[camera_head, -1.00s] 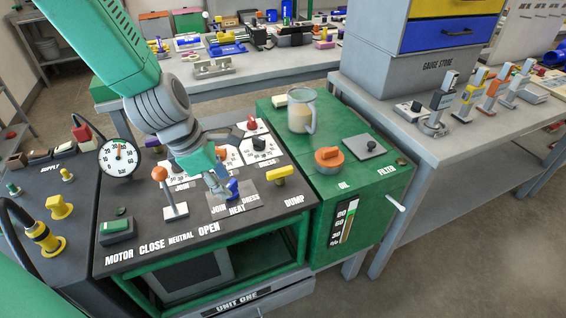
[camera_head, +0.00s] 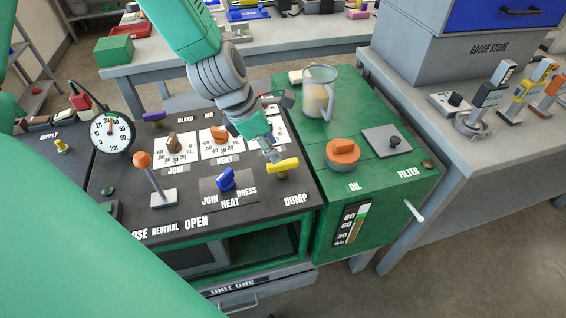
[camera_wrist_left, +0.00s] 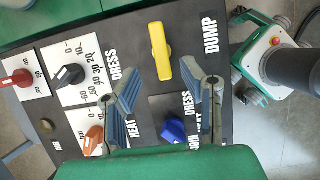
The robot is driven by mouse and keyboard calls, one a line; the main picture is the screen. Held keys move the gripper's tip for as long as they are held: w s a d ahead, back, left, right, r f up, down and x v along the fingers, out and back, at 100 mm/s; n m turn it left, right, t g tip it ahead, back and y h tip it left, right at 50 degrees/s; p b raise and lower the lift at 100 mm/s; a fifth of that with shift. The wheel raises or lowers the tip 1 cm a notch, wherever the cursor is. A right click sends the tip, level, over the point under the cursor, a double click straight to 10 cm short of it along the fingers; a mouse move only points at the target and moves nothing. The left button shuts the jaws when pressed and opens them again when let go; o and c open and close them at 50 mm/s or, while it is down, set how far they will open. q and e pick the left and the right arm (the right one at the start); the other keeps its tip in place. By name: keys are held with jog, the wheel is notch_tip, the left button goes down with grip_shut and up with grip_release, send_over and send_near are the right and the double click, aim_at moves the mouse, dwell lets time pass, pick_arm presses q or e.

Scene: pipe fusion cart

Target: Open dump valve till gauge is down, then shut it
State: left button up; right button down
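The yellow dump valve handle (camera_head: 284,168) sits at the right of the black panel, above the DUMP label. In the left wrist view the handle (camera_wrist_left: 160,52) lies lengthwise, ahead of my fingers and between their lines. My left gripper (camera_head: 271,155) is close beside the handle's left end in the head view. Its two fingers (camera_wrist_left: 163,86) are spread with nothing between them, and no contact with the handle shows. The round pressure gauge (camera_head: 111,133) stands at the panel's back left; its needle points roughly upward, around 30. My right gripper is not in view.
A blue knob (camera_head: 226,179) and an orange-topped lever (camera_head: 143,161) stand left of the valve. An orange oil cap (camera_head: 343,152) and a clear jug (camera_head: 318,94) are on the green cabinet to the right. My green arm covers the lower left.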

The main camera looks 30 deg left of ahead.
aim_at(282, 162)
pick_arm(q)
jog(key=b+x, duration=0.1)
jog(key=x, duration=0.5)
grip_shut()
